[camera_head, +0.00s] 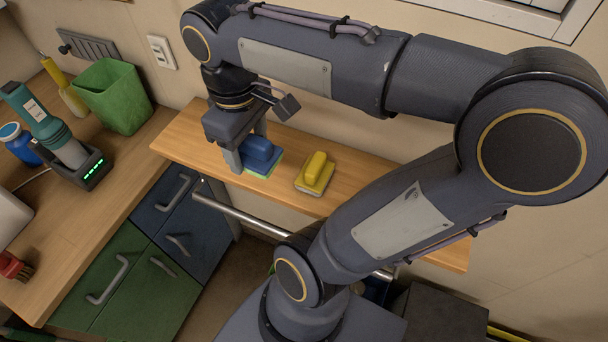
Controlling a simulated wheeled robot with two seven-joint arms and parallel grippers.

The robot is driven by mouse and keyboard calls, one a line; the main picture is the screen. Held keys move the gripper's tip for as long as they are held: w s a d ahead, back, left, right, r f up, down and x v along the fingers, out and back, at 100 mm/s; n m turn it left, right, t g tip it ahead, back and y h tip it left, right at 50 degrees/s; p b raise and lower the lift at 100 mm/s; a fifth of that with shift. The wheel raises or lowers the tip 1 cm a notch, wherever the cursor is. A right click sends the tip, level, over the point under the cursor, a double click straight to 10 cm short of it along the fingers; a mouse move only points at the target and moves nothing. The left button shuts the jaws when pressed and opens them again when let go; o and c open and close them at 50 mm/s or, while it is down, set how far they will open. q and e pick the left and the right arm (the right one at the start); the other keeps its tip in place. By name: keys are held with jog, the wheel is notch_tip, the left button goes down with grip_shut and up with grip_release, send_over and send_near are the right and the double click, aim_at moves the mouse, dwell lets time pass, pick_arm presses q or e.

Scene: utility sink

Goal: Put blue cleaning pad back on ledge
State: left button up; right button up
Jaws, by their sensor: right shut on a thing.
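The blue cleaning pad (259,154), with a blue grip and a pale green underside, is at the wooden ledge (358,187), left of its middle. My right gripper (246,150) points down over the ledge and is shut on the blue pad, with one finger on the pad's left side. The other finger is partly hidden behind the pad. The pad looks level and at the ledge surface; I cannot tell whether it touches. A yellow cleaning pad (315,173) sits on the ledge just right of the blue one. My left gripper is not in view.
A metal rail (240,217) runs along below the ledge's front. The counter at left holds a green bin (112,95), a teal device on a dark charger (82,168), a yellow bottle (65,90) and a red brush (14,266). My right arm covers much of the ledge's right side.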

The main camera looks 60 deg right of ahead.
jog(key=shift+s+a+f+n, duration=0.15)
jog(key=shift+s+a, duration=0.05)
jog(key=shift+s, duration=0.3)
jog(key=shift+s+a+f+n, duration=0.1)
jog(key=shift+s+a+n, duration=0.1)
jog(key=shift+s, duration=0.3)
jog(key=w+d+f, duration=0.2)
jog(key=d+f, duration=0.1)
jog(key=w+d+f+p, duration=0.1)
jog(key=w+d+f, duration=0.2)
jog(key=d, duration=0.1)
jog(key=w+d+f, duration=0.3)
jog(key=shift+w+d+f, duration=0.1)
jog(key=shift+d+f, duration=0.05)
jog(key=shift+d, duration=0.05)
jog(key=shift+w+d+f, duration=0.1)
jog(key=shift+d+f, duration=0.1)
jog(key=shift+f, duration=1.65)
jog(key=shift+f, duration=0.1)
jog(key=o, duration=1)
